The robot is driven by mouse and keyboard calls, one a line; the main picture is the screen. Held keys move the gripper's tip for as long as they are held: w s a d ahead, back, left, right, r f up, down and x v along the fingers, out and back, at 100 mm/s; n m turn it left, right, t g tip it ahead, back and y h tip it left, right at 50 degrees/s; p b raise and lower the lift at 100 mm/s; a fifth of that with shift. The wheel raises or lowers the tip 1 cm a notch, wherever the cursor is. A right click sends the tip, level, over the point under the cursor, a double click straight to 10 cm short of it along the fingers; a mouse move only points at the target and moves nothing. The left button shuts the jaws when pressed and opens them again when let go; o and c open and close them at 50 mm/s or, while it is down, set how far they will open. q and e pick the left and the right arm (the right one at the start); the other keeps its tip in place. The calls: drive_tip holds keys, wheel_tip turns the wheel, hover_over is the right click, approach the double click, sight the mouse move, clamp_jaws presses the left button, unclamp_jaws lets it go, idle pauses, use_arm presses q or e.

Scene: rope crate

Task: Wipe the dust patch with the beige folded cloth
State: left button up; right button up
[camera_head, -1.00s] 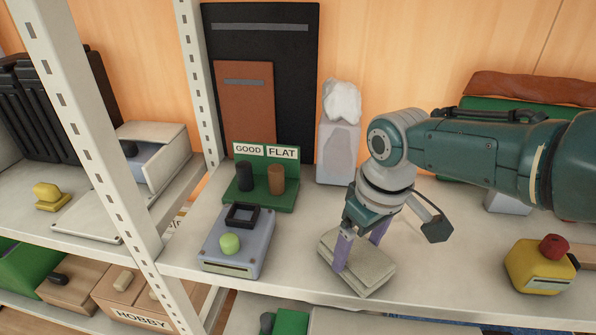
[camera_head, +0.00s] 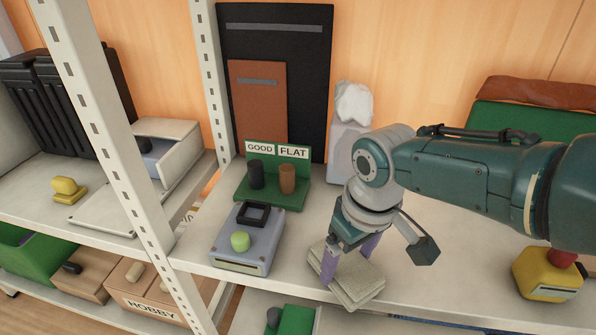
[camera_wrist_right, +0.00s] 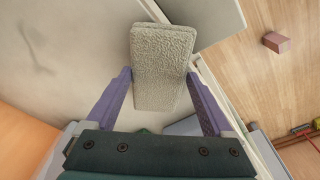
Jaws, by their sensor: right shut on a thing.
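The beige folded cloth (camera_head: 352,286) is at the front edge of the shelf board, right of the grey box with a green knob. My right gripper (camera_head: 346,262) points down and is shut on it, with one purple finger at each side. In the right wrist view the cloth (camera_wrist_right: 162,60) lies between the fingers of my right gripper (camera_wrist_right: 160,78). Whether the cloth touches the board is hard to tell. A faint grey smudge (camera_wrist_right: 38,55) shows on the pale surface in the wrist view; I cannot tell if it is the dust patch. My left gripper is out of view.
The grey box (camera_head: 241,240) and a green stand (camera_head: 272,193) marked GOOD and FLAT are left of the cloth. A grey block (camera_head: 346,150) stands behind my wrist. A yellow box (camera_head: 546,275) is at the right. A slotted post (camera_head: 128,150) stands left.

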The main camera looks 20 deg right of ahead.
drive_tip(key=shift+s+a, duration=0.25)
drive_tip(key=shift+a, duration=0.25)
drive_tip(key=shift+a, duration=0.15)
drive_tip(key=shift+s+a+p, duration=0.15)
drive_tip(key=shift+a+p, duration=0.1)
drive_tip(key=shift+a, duration=0.45)
drive_tip(key=shift+s+a+p, duration=0.15)
drive_tip(key=shift+a+p, duration=0.05)
drive_tip(key=shift+a, duration=0.5)
drive_tip(key=shift+r, duration=0.2)
drive_tip(key=shift+r+p, duration=0.75)
drive_tip(key=shift+p, duration=0.15)
